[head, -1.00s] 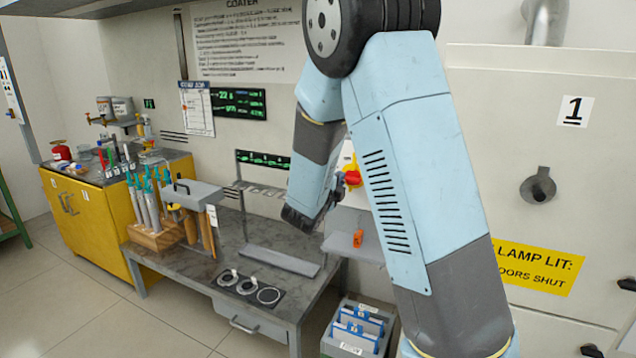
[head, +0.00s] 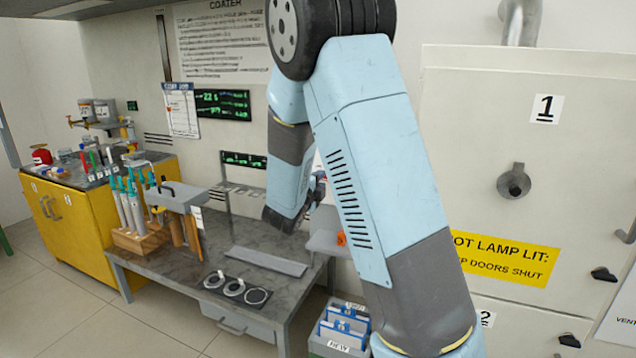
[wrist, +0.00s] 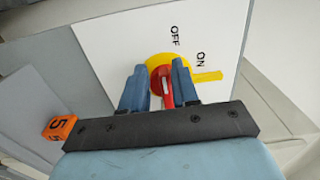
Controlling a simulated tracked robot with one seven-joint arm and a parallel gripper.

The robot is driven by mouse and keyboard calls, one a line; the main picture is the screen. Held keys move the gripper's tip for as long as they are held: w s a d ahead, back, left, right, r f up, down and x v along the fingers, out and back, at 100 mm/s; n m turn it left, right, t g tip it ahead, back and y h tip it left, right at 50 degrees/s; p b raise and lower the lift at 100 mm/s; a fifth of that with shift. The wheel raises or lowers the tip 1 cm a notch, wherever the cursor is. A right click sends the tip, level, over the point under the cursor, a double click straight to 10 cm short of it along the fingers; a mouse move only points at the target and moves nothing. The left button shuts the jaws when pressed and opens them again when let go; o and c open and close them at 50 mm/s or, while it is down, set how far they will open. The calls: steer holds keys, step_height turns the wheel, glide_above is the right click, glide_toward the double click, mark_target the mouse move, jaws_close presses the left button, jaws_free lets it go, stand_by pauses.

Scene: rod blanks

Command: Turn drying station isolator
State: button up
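The drying station isolator shows in the wrist view as a white plate (wrist: 112,42) marked OFF and ON, with a yellow disc (wrist: 153,60) and a red handle (wrist: 166,92). A yellow tab (wrist: 208,76) sticks out from the disc below the ON label. My gripper (wrist: 160,84) has its two blue-grey fingers on either side of the red handle. The fingers look spread, with a gap at the left of the handle; the right finger is close to it. In the head view my arm hides most of the isolator and the gripper.
An orange block (wrist: 60,127) marked 5 lies left of my gripper. In the head view a grey bench (head: 180,262) holds rings and a tool rack, with a yellow cabinet (head: 75,235) behind. A large pale cabinet (head: 460,130) is at right. A grey bin (head: 325,345) stands below.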

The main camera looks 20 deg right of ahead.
steer(key=shift+o, duration=0.7)
steer(key=shift+s+d+r, duration=0.1)
steer(key=shift+d, duration=0.1)
steer(key=v, duration=1.3)
steer(key=shift+s+a, duration=0.2)
steer(key=shift+a, duration=0.1)
steer(key=s+d+r+m+g+y, duration=0.1)
steer(key=s+d+r+m+g, duration=0.1)
steer(key=s+d+m+g, duration=0.75)
steer(key=s+d+r+m+g+y, duration=0.15)
steer(key=s+d+m, duration=0.4)
steer(key=m, duration=0.95)
steer(key=s+a+r+m+t+y, duration=0.1)
steer(key=s+a+r+m+y, duration=0.2)
steer(key=s+m, duration=0.3)
steer(key=s+a+r+m+t+y, duration=0.1)
steer(key=s+a+m+y, duration=0.5)
steer(key=m, duration=0.9)
steer(key=shift+s+a+r+m+t, duration=0.2)
steer(key=shift+a+r+m+t, duration=0.15)
steer(key=shift+r, duration=0.5)
